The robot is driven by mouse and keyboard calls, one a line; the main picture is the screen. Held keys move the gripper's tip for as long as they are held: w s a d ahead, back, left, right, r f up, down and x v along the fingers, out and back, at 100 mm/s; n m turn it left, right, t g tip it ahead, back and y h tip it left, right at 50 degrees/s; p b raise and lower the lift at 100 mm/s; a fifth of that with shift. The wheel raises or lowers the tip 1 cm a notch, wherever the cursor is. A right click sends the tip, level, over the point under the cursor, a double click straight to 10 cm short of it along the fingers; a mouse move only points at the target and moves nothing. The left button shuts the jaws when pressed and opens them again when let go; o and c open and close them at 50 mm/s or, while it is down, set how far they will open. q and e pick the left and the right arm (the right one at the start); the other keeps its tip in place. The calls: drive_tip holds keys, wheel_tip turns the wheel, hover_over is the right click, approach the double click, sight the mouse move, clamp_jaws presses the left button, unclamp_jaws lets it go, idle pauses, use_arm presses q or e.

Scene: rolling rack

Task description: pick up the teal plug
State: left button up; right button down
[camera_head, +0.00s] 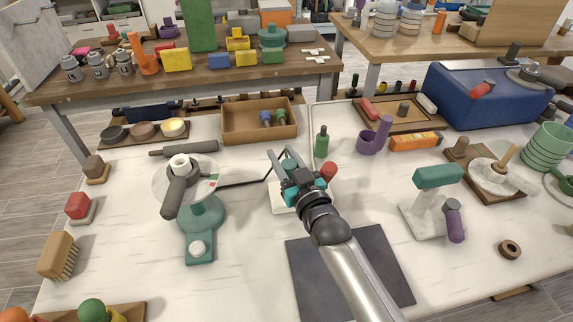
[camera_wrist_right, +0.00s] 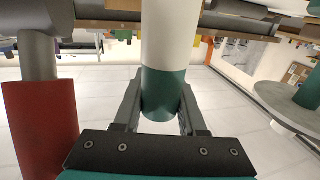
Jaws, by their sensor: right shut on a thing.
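The teal plug (camera_head: 289,164) shows in the head view between the fingers of my right gripper (camera_head: 285,160), above a white block. In the right wrist view the plug (camera_wrist_right: 162,90) is a cylinder, with a white length joined to a teal end. My right gripper (camera_wrist_right: 160,103) is shut on the teal end, one grey finger on each side. In the head view my gripper and arm hide part of the plug and the block. I cannot tell whether the plug touches the block. My left gripper is not in view.
A red knob (camera_head: 328,170) stands right beside my right gripper; a red cylinder (camera_wrist_right: 40,125) fills the wrist view's left side. A green bottle (camera_head: 321,141) is just behind. A round white dial with a grey handle (camera_head: 174,197) stands left. A dark mat (camera_head: 380,262) lies in front, under my arm.

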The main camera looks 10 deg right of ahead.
use_arm(q)
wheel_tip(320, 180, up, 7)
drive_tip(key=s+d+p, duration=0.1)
drive_tip(key=p, duration=0.5)
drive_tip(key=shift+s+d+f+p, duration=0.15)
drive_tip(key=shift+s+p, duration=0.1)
drive_tip(key=shift+p, duration=0.15)
use_arm(e)
wheel_tip(320, 180, up, 20)
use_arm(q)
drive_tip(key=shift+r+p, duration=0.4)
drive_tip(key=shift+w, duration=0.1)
